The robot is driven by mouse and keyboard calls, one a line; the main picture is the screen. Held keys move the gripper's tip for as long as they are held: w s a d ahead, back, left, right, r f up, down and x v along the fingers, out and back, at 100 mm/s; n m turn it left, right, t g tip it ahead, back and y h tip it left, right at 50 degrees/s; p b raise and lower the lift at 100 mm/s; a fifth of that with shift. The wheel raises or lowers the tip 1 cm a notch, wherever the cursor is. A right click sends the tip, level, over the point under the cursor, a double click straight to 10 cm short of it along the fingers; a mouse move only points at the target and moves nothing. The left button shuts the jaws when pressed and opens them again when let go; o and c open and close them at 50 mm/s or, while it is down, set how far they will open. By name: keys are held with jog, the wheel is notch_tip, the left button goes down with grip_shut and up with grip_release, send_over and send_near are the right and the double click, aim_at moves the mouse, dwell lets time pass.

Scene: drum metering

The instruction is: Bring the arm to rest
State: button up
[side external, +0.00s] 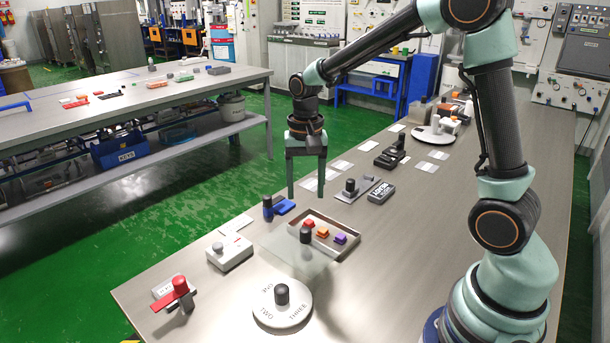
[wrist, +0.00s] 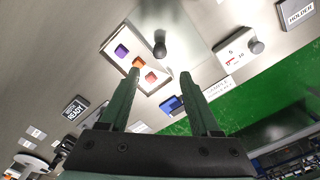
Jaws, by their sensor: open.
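My gripper (side external: 306,194) hangs pointing down above the workbench (side external: 395,285), its two fingers apart with nothing between them. In the wrist view the fingers (wrist: 160,75) are also spread and empty. Below and near them is a shallow tray (side external: 349,252) with a red block (side external: 309,224), an orange block (side external: 322,233) and a purple block (side external: 340,239). The tray also shows in the wrist view (wrist: 107,47). My gripper appears clear of the tray and everything on the bench.
A clear panel with a black knob (side external: 306,236) is at the tray. Around it are a white dial (side external: 267,315), a red-handled lever (side external: 180,286), a white box (side external: 231,253), a blue fixture (side external: 285,206) and a dark lettered block (side external: 381,192). The bench's right side has free room.

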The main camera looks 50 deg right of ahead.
jog(key=shift+r, duration=0.25)
jog(key=s+a+r+n+t, duration=0.3)
jog(key=s+r+n+t, duration=0.2)
jog(key=s+r+n, duration=0.4)
jog(key=shift+s+a+r+t, duration=0.15)
jog(key=shift+s+r+t, duration=0.15)
jog(key=shift+s, duration=0.95)
jog(key=shift+c, duration=0.2)
